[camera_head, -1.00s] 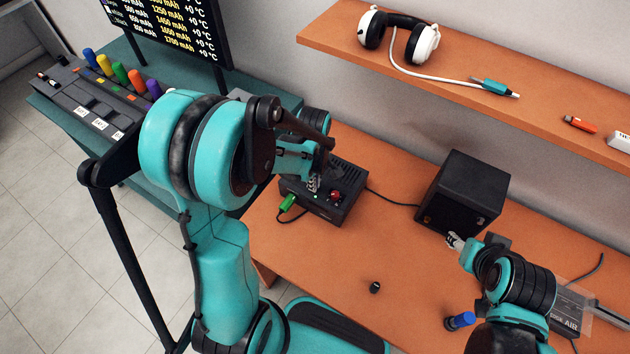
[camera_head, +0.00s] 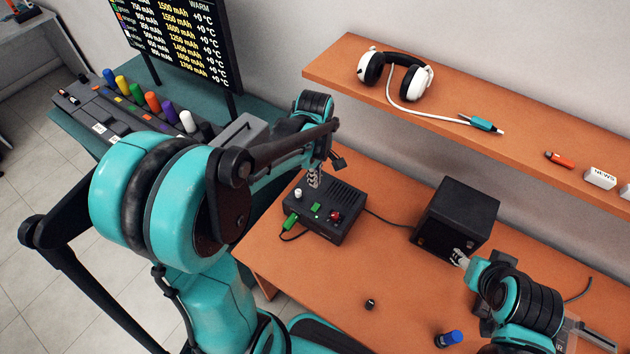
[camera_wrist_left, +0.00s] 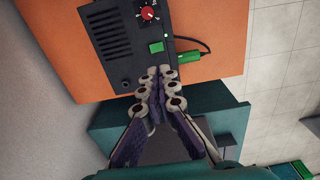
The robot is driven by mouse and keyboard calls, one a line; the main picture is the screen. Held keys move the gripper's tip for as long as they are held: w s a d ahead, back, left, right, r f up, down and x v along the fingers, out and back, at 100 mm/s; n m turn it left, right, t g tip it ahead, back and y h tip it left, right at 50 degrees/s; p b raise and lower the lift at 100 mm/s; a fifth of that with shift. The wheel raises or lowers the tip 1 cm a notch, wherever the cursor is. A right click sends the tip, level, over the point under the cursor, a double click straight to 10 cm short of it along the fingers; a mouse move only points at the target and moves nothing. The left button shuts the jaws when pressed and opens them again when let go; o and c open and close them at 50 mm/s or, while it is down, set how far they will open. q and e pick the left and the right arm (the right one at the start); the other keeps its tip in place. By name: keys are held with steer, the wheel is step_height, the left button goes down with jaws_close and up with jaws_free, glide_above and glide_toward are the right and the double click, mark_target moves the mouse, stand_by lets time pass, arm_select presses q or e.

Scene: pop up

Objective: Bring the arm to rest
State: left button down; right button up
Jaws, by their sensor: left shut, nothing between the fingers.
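My left arm comes in from the left in the head view and bends over the teal side table. Its left gripper (camera_head: 313,178) points down at the back left edge of the black control box (camera_head: 335,229).
A shelf (camera_head: 455,112) with headphones (camera_head: 397,73) runs along the wall. A rack of coloured cylinders (camera_head: 137,93) and a dark display board (camera_head: 180,45) stand at the back left. A blue-capped cylinder (camera_head: 450,338) and a small black piece (camera_head: 370,304) are on the orange table.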

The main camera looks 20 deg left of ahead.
stand_by(0.5)
arm_select(q)
steer(key=s+d+r+m+t+b, duration=0.1)
steer(key=s+d+r+m+t, duration=0.1)
steer(key=s+m, duration=0.3)
steer(key=s+d+r+m+t+b, duration=0.2)
steer(key=s+m+t, duration=0.3)
steer(key=m, duration=0.6)
steer(key=shift+d+b, duration=0.3)
steer(key=shift+d, duration=0.25)
